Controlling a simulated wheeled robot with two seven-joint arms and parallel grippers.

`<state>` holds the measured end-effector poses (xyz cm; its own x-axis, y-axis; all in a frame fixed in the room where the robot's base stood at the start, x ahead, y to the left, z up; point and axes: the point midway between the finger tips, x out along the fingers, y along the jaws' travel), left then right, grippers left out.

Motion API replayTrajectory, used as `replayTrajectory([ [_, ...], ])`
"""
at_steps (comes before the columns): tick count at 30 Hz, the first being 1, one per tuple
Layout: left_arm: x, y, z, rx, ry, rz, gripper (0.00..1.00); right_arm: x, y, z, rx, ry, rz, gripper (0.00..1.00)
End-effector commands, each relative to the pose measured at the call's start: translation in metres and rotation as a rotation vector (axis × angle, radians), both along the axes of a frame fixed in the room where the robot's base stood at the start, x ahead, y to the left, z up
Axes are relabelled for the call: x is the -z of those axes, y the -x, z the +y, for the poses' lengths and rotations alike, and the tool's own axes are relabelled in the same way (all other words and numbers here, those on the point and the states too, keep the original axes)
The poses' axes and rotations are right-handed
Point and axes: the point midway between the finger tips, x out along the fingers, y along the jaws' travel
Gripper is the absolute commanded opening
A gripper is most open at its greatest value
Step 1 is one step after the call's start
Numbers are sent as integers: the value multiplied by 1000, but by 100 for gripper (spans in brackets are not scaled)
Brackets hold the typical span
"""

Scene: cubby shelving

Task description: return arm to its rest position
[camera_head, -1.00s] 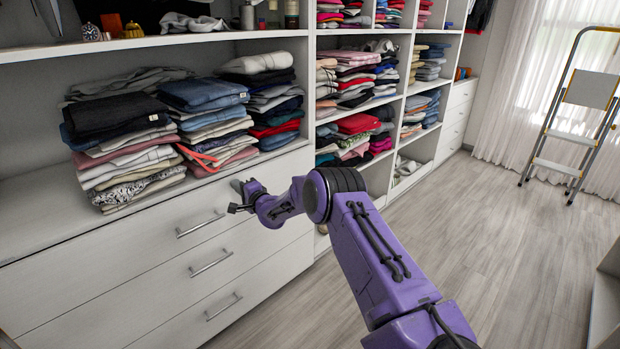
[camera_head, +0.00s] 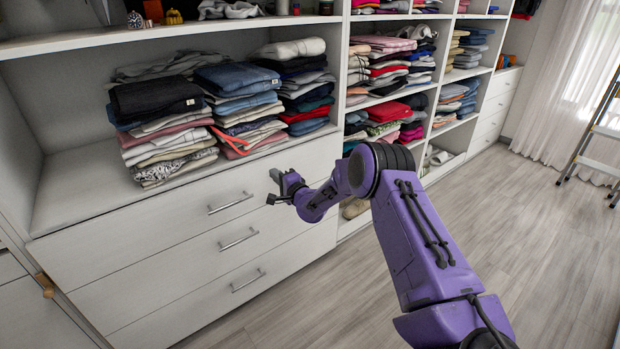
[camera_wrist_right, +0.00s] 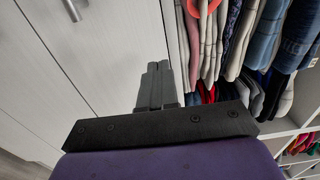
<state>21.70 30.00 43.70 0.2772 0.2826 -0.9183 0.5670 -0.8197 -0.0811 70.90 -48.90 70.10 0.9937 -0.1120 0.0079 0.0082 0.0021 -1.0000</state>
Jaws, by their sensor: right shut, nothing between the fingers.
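My right arm (camera_head: 408,225) is purple and reaches in from the lower right of the head view. Its right gripper (camera_head: 274,186) is in front of the drawer unit, near the top drawer's right part, and is empty. In the right wrist view the gripper fingers (camera_wrist_right: 157,86) stand side by side, shut with nothing between them. White drawer fronts and folded clothes show beyond them. My left gripper is not in any view.
A white drawer unit (camera_head: 150,262) with metal handles fills the lower left. Stacks of folded clothes (camera_head: 160,132) lie on the shelf above it. Cubbies (camera_head: 432,152) with more clothes run to the right. A stepladder (camera_head: 598,130) stands at the far right. The wood floor (camera_head: 520,240) is clear.

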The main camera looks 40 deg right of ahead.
Motion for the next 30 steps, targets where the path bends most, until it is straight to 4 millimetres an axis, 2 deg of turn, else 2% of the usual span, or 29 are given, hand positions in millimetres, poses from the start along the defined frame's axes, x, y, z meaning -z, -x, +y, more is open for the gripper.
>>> replayTrajectory([
  [3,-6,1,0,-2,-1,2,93,0,34,0,6,-5,3,0],
  [6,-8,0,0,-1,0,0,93,2,60,-1,11,-5,5,0],
  [9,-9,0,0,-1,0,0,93,3,75,0,12,-4,5,0],
  [13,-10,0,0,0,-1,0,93,4,83,2,10,-1,5,0],
  [20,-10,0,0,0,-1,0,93,5,83,3,8,7,7,0],
  [23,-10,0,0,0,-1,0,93,6,83,1,19,110,25,0],
  [25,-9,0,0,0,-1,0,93,24,95,2,69,224,99,0],
  [26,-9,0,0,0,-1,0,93,37,104,11,83,278,158,0],
  [27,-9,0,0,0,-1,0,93,63,120,31,84,358,263,0],
  [29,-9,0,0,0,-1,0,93,101,149,59,59,465,418,0],
  [30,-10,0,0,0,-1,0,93,124,171,76,30,529,514,0],
])
